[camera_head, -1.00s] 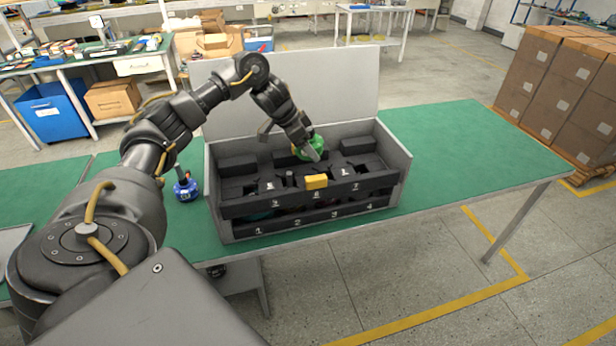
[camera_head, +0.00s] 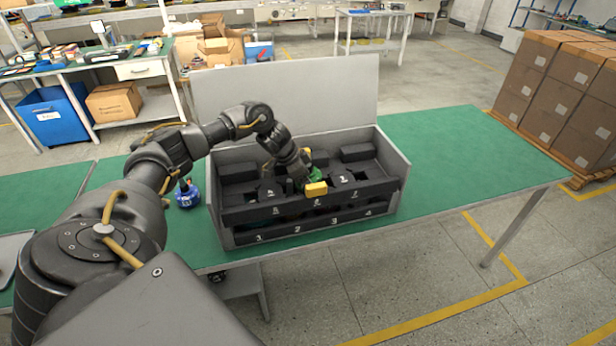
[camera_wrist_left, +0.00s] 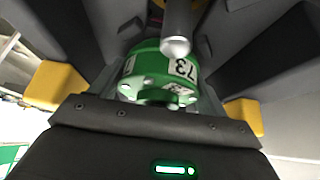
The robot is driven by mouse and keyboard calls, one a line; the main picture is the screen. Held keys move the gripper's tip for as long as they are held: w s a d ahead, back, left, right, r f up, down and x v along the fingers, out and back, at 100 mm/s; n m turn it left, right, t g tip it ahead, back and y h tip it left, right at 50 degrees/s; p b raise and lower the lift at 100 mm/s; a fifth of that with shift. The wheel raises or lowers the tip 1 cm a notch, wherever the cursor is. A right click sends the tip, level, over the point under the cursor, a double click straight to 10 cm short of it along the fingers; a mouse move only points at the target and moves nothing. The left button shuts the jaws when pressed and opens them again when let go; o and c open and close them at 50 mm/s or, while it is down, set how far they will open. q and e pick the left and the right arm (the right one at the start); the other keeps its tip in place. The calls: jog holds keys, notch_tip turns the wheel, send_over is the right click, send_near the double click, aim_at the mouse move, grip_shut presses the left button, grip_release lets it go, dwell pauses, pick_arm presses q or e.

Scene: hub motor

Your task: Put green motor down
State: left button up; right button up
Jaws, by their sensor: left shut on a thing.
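The green motor (camera_head: 317,173) is mostly hidden behind my left gripper and a yellow block in the head view. In the left wrist view the green motor (camera_wrist_left: 150,75) shows a white label and a metal shaft close to the camera. My left gripper (camera_head: 303,180) is down inside the grey box (camera_head: 222,200), at its middle, shut on the green motor. Black foam with numbered slots (camera_head: 355,196) surrounds it. I cannot tell whether the motor rests on the foam. My right gripper is not in view.
A blue motor (camera_head: 187,194) stands on the green table (camera_head: 455,150) left of the box. The box's raised lid (camera_head: 330,90) stands behind. The table right of the box is clear.

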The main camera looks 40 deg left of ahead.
pick_arm(q)
jog(key=shift+d, duration=0.1)
jog(key=o, duration=1.5)
jog(key=shift+s+r, duration=0.1)
jog(key=shift+r, duration=0.15)
jog(key=b+v, duration=0.2)
jog(key=v, duration=0.9)
jog(key=shift+s+r, duration=0.15)
jog(key=shift+r, duration=0.15)
